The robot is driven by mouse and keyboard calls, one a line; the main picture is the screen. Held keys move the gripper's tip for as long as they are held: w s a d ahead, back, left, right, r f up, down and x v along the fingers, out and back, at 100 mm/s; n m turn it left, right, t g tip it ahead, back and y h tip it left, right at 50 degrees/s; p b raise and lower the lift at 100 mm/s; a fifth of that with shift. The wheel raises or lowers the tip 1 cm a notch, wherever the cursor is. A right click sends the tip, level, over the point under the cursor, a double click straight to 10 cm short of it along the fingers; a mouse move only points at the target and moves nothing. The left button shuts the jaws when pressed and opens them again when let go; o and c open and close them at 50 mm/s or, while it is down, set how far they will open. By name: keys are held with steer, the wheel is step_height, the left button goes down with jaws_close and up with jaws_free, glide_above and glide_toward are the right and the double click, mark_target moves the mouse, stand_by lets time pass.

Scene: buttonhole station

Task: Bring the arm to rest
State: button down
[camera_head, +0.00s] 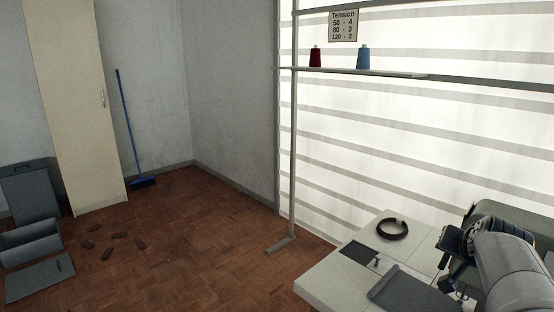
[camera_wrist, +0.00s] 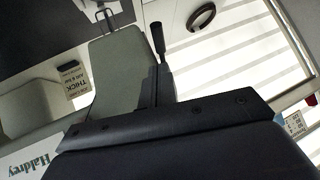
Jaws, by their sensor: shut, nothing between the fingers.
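My gripper shows as a broad dark shape with a bolted bar (camera_wrist: 170,122) across the lower part of the wrist view. It is shut with nothing held. In the head view my arm reaches in from the lower right, above the white worktable (camera_head: 335,277), with its dark wrist end partly hiding what lies behind. A grey-green sewing machine (camera_wrist: 115,65) lies beyond my gripper in the wrist view; its body also shows behind my arm in the head view (camera_head: 520,212). I cannot tell the exact gap between my gripper and the machine.
A dark ring (camera_head: 392,229) and a grey flat plate (camera_head: 398,290) are on the worktable. A shelf (camera_head: 350,72) holds a red spool (camera_head: 315,58) and a blue spool (camera_head: 363,58). A blue broom (camera_head: 143,181) and brown pieces (camera_head: 107,253) are at left. Central floor is clear.

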steer(key=r+g+y+p, duration=0.1)
steer(key=p, duration=0.5)
steer(key=w+d+r+g+y+p, duration=0.1)
steer(key=g+y+p, duration=0.1)
steer(key=p, duration=0.4)
steer(key=d+r+m+g+y+p, duration=0.1)
steer(key=g+y+p, duration=0.1)
steer(key=p, duration=0.4)
steer(key=shift+w+r, duration=0.35)
steer(key=shift+w, duration=0.05)
